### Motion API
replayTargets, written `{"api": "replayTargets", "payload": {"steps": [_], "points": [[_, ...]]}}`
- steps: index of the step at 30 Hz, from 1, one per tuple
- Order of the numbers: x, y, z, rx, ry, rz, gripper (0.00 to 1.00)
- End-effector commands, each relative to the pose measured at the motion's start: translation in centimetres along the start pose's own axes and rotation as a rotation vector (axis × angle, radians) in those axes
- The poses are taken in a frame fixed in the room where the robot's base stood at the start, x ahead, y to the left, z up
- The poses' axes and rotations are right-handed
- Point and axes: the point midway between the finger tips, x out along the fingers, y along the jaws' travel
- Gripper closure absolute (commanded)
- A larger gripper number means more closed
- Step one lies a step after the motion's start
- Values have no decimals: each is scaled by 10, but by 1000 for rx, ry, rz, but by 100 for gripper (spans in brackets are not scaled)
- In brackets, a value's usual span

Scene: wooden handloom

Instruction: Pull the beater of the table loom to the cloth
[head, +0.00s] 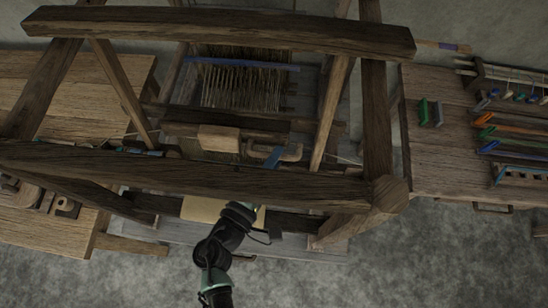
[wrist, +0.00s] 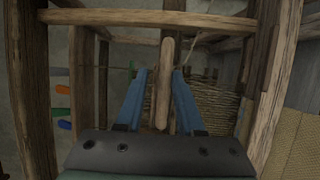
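The loom's wooden beater (head: 185,129) is a dark crossbar in front of the upright warp threads (head: 240,88). A paler wooden block (head: 219,139) sits on its middle, and a light wooden handle (head: 291,153) shows to the right. Pale cloth (head: 200,209) shows near the front beam, partly hidden by my arm. My gripper (head: 273,157) reaches under the front top beam to the handle. In the wrist view its two blue fingers (wrist: 160,88) stand apart, with the rounded handle (wrist: 163,95) between them. Gaps seem to show beside the handle; firm contact is not visible.
The loom's thick top beams (head: 180,160) and posts (head: 377,110) closely surround my arm. A side table on the right (head: 432,165) holds clamps and coloured tools. Another table (head: 75,80) stands at the left. The grey floor in front is clear.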

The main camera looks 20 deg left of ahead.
Motion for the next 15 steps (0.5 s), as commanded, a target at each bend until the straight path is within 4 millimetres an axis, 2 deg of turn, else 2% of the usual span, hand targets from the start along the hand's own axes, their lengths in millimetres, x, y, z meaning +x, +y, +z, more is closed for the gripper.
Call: {"api": "replayTargets", "payload": {"steps": [5,15], "points": [[-16,-2,-1,-1,3,2,68],[-89,-4,-1,0,4,-2,68]]}}
